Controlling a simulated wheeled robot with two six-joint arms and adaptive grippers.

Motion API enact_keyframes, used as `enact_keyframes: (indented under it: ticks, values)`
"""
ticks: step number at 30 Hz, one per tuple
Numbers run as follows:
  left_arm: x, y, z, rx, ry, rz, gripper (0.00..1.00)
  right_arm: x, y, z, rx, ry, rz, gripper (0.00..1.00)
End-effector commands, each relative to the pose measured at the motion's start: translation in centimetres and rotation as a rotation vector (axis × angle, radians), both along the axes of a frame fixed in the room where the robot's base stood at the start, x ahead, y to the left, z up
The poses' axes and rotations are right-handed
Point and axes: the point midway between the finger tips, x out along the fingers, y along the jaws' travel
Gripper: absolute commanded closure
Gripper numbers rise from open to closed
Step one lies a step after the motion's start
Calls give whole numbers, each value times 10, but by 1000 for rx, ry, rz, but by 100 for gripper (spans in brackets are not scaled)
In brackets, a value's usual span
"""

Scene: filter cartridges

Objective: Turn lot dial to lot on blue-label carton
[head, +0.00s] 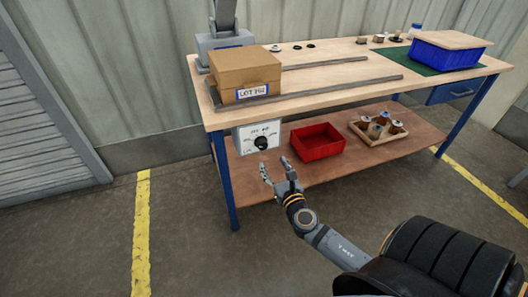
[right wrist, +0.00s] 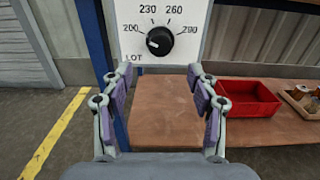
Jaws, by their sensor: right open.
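The lot dial (right wrist: 160,40) is a black round knob on a white panel (head: 259,137) under the table's front edge. The right wrist view shows the marks 200, 230, 260 and 290 around it. Its white pointer mark lies to the left and slightly down, below the 200 mark. A brown carton (head: 244,70) stands on the tabletop above; its blue-edged label (head: 253,91) reads LOT and a number too small to read surely. My right gripper (head: 274,164) is open and empty, in front of and below the knob, apart from it. My left gripper is not in view.
A red bin (head: 317,150) and a wooden tray (head: 362,138) of cartridges stand on the lower shelf (right wrist: 160,105). A blue table leg (head: 223,180) is left of the panel. A blue crate (head: 449,57) is on the tabletop at right. Open floor lies in front.

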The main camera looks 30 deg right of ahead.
Motion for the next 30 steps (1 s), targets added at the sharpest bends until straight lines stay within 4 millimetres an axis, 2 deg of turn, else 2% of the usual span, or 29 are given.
enact_keyframes:
  ticks: [9, 15, 25, 30]
  values:
    - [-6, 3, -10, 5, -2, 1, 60, 64, -16, 2, 5, -3, -2, 40]
    - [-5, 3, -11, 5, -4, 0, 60, 89, -22, 0, 6, -1, -2, 40]
    - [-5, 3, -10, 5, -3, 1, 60, 94, -23, -1, 5, 1, 0, 40]
    - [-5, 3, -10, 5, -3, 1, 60, 94, -23, -1, 6, 1, -1, 62]
